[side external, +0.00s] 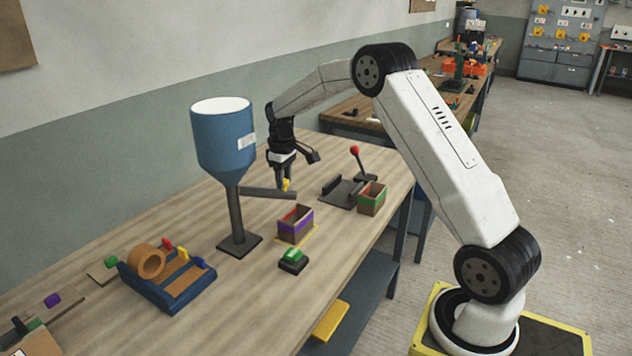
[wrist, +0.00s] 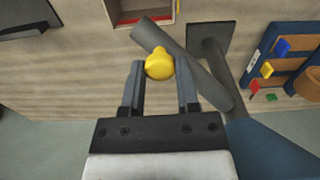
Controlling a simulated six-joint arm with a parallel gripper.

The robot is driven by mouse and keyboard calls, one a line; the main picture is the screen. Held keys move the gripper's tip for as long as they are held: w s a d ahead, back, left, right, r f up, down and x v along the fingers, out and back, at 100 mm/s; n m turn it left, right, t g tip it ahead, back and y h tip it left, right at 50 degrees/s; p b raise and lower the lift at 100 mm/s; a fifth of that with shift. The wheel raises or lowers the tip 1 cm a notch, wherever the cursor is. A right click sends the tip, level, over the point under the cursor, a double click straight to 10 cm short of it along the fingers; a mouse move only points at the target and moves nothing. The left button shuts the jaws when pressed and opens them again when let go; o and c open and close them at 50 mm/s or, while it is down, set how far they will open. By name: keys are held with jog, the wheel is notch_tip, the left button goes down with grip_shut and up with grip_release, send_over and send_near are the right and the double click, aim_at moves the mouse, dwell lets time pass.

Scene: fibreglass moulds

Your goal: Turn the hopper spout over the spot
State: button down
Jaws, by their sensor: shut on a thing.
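The blue hopper (side external: 224,140) stands on a grey post with a square foot. Its grey spout (side external: 262,192) sticks out to the right and carries a yellow knob (side external: 286,185) near its free end. My gripper (side external: 285,182) is shut on this knob; the wrist view shows the yellow knob (wrist: 159,66) between the fingertips. A purple-banded box (side external: 295,224) with red inside stands on a yellow-marked spot (side external: 311,238). In the wrist view the spout's free end (wrist: 146,30) shows close to the box's near edge (wrist: 128,23); whether it is over the opening is unclear.
A green button block (side external: 293,260) sits in front of the box. A green-banded box (side external: 371,198) and a plate with a red-knobbed lever (side external: 355,151) stand to the right. A blue rack (side external: 160,288) with a tape roll stands front left.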

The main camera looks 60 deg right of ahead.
jog(key=shift+w+d+n, duration=0.3)
jog(key=shift+w+n, duration=0.05)
jog(key=shift+n, duration=0.05)
jog(key=shift+c, duration=1.6)
grip_release()
jog(key=shift+r, duration=0.1)
jog(key=shift+r, duration=3.8)
jog(key=shift+a, duration=0.1)
